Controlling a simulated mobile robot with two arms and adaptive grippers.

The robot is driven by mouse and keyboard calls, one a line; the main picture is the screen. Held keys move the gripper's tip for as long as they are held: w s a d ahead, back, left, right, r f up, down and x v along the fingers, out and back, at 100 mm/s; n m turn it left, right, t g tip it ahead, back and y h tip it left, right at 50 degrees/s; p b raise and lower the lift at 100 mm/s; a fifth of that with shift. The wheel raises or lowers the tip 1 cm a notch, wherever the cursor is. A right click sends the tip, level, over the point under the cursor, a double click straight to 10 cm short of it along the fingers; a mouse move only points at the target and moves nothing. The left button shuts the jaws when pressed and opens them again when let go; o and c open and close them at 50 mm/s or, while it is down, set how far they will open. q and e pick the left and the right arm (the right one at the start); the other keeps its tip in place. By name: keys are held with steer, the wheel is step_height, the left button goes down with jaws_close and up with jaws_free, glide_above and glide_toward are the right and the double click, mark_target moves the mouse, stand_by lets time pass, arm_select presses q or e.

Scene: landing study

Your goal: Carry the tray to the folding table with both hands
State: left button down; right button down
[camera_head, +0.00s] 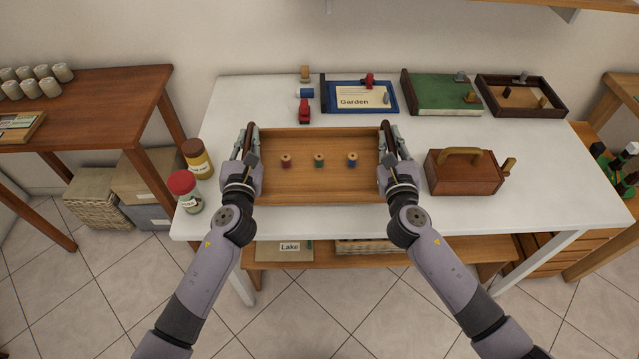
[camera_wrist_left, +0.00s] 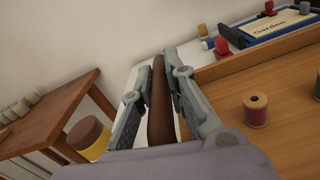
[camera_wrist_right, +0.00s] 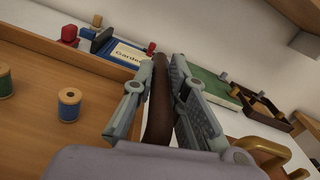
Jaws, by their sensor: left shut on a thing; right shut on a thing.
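The wooden tray (camera_head: 320,189) is at the front middle of the white table, with a dark handle at each short end. Red (camera_head: 286,160), green (camera_head: 319,160) and blue (camera_head: 352,160) thread spools stand in it. My left gripper (camera_head: 245,150) is shut on the left handle (camera_wrist_left: 158,105). My right gripper (camera_head: 390,150) is shut on the right handle (camera_wrist_right: 158,110). The tray looks level; I cannot tell whether it touches the tabletop. Which table is the folding table is unclear from these views.
The white table (camera_head: 540,190) also holds a brown box (camera_head: 463,178) right of the tray, and a blue Garden tray (camera_head: 335,108), green tray (camera_head: 440,95) and dark tray (camera_head: 525,100) behind. Jars (camera_head: 185,190) stand at its left edge. A brown table (camera_head: 110,100) is at left.

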arm_select(q)
steer(key=shift+d+r, duration=0.1)
steer(key=shift+r, duration=0.1)
arm_select(e)
steer(key=shift+r, duration=0.2)
arm_select(q)
steer(key=shift+f, duration=0.15)
arm_select(e)
steer(key=shift+f, duration=0.15)
